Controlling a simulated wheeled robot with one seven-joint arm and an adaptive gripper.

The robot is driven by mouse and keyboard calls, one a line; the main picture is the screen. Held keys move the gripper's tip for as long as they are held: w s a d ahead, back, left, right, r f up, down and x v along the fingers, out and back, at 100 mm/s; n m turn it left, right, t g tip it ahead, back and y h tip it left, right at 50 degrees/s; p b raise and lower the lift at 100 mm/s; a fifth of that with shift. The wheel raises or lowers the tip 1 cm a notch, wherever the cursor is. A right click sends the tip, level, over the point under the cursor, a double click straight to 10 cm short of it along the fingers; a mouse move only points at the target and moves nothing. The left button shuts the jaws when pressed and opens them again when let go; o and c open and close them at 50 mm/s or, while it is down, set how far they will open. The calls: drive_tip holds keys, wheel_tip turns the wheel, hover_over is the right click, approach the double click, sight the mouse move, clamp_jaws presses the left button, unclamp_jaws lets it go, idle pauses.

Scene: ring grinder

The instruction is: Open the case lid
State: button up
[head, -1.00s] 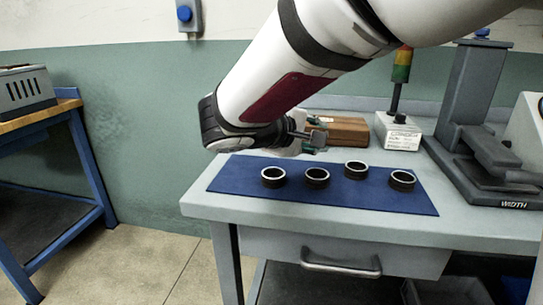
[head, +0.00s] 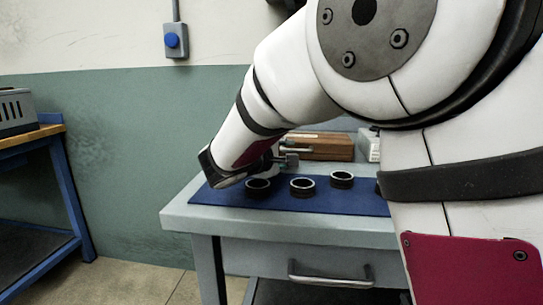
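The case, a brown wooden box (head: 326,147), stands at the back of the grey workbench, behind the blue mat. Its lid looks closed, though my arm hides its left part. My gripper (head: 288,158) shows only in part, just past my wrist, at the near left side of the case. I cannot tell from this view whether it touches the case or whether its fingers are apart.
Black rings with bright rims, such as the middle one (head: 302,187), stand on the blue mat (head: 330,201) in front of the case. The workbench (head: 270,228) has a drawer handle (head: 330,277). My arm hides its right side. A blue-framed table (head: 68,190) stands at left.

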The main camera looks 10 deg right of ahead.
sight(295, 151)
drive_tip(key=shift+b+x, duration=0.3)
drive_tip(key=shift+x, duration=1.75)
drive_tip(key=shift+c, duration=0.4)
clamp_jaws()
